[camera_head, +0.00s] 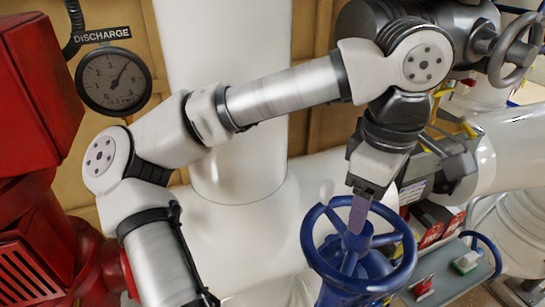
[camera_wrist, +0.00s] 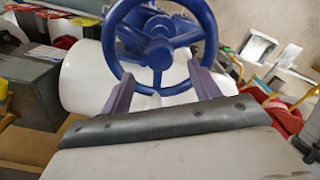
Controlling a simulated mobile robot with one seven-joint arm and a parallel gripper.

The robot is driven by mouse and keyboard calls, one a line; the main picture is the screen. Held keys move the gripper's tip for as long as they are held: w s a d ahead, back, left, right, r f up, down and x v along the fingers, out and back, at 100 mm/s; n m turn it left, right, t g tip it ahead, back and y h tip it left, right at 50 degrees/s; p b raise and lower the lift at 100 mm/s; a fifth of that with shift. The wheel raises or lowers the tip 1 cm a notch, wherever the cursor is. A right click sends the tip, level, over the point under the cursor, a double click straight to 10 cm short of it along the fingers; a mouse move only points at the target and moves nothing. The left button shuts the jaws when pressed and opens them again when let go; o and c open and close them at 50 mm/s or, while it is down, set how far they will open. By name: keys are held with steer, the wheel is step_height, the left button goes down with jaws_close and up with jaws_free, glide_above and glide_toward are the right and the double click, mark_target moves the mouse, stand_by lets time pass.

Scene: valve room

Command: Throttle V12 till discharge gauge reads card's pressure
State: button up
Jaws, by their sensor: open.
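The blue handwheel (camera_head: 311,236) is at the lower middle of the head view, on a blue valve body; no V12 tag is readable. My gripper (camera_head: 358,216) is just above the wheel, its finger overlapping the hub and spokes. In the wrist view the two fingers (camera_wrist: 160,78) are spread apart, with the wheel's hub and spokes (camera_wrist: 160,52) beyond and between them. Contact cannot be told. The round dark discharge gauge (camera_head: 114,80) is at the upper left of the head view, its needle pointing up and right. I cannot identify the pressure card.
Red machinery (camera_head: 38,85) stands at the left. A thick white pipe (camera_head: 225,110) rises behind my arm. A grey handwheel (camera_head: 515,48) is at the upper right. A grey tray or cart (camera_head: 440,290) with small items stands to the right of the blue wheel.

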stand_by(0.5)
steer(key=n+b, duration=0.1)
steer(key=n, duration=0.2)
steer(key=shift+f+n, duration=0.1)
steer(key=shift+n, duration=0.2)
steer(key=n+b, duration=0.1)
steer(key=n, duration=0.2)
steer(key=shift+n, duration=0.4)
steer(key=n+b, duration=0.1)
steer(key=n, duration=0.7)
steer(key=shift+n, duration=0.3)
steer(key=shift+b, duration=0.3)
